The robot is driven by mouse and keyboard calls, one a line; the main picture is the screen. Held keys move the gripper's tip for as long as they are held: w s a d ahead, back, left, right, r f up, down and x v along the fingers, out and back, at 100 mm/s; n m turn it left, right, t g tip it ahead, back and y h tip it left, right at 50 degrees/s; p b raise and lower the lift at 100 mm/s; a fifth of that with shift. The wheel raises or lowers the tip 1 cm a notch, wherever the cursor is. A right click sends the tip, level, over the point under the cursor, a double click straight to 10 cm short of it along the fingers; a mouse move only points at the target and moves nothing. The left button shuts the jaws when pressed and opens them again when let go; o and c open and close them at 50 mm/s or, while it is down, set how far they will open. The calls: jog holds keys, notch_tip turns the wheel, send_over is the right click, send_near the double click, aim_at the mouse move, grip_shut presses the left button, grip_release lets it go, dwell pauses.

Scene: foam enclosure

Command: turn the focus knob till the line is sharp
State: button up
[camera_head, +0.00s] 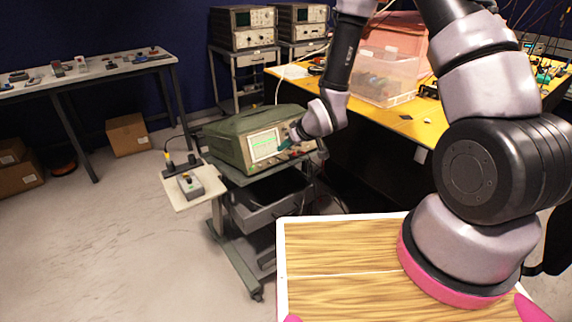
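A green oscilloscope (232,143) stands on a grey wheeled cart in the middle of the view. Its lit screen (265,144) faces me, but it is too small to tell how sharp the line is. My gripper (286,146) is at the right part of the front panel, beside the screen. The focus knob is hidden or too small to make out there. Whether the fingers touch a knob, and whether they are open or shut, I cannot tell.
A side shelf (191,190) on the cart holds a small grey box with knobs (190,184). A yellow bench (412,127) with a clear plastic bin (384,82) stands behind my arm. A cluttered table (88,73) is at the left. The floor (120,230) at left front is clear.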

aim_at(270, 162)
jog(key=x, duration=0.3)
jog(key=s+x, duration=0.1)
jog(key=x, duration=0.3)
jog(key=f+x, duration=0.1)
jog(key=x, duration=0.3)
jog(key=shift+s+a+f, duration=0.1)
jog(key=shift+a+f, duration=0.1)
jog(key=shift+f, duration=0.05)
grip_shut()
